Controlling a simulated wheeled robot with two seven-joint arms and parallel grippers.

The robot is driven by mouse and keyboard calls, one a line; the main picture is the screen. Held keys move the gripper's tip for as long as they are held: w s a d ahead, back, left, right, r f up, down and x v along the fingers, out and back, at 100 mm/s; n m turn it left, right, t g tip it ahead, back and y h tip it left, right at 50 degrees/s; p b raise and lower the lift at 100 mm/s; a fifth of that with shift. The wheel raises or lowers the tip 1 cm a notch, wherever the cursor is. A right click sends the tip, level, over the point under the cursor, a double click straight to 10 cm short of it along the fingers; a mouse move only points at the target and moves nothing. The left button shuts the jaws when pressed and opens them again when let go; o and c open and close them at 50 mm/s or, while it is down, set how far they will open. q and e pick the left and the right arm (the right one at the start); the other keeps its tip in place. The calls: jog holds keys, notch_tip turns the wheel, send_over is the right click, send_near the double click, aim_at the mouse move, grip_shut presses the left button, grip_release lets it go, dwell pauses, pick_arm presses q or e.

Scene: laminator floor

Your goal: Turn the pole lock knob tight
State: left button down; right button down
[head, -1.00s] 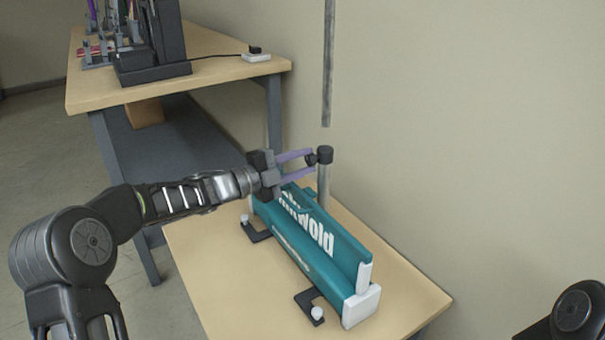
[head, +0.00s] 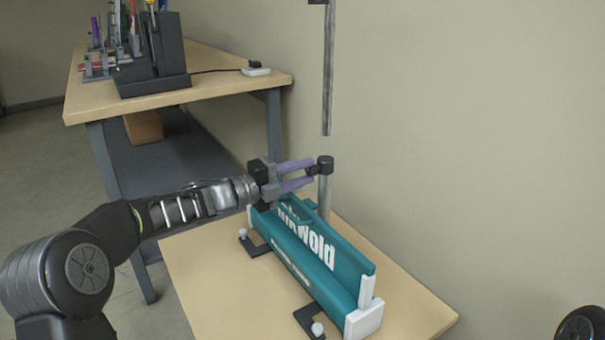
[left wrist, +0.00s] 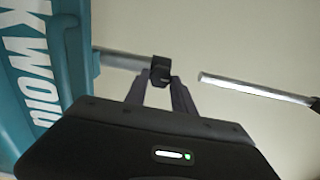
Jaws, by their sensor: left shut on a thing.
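The pole lock knob (left wrist: 160,72) is a small dark knob on the side of a black collar (head: 325,164). The collar sits on top of the lower grey pole (head: 324,195), which rises behind the teal banner base (head: 322,260). My left gripper (head: 312,172) reaches in from the left at collar height. Its purple fingers are shut on the knob, as the left wrist view (left wrist: 161,82) also shows; in the head view the fingers mostly hide the knob. An upper pole section (head: 328,80) stands above, with a gap between it and the collar. My right gripper is not in view.
The banner base stands on a light wooden table (head: 215,285) with black feet (head: 308,318). A second bench (head: 215,75) behind left carries a dark holder (head: 150,60), tools and a white power block (head: 256,71). The wall is close behind the pole.

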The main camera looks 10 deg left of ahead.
pick_arm(q)
jog(key=c, duration=1.1)
grip_release()
jog(key=shift+a, duration=0.1)
jog(key=p+v, duration=0.1)
jog(key=v, duration=0.6)
jog(key=shift+s+a, duration=0.25)
jog(key=shift+s, duration=0.05)
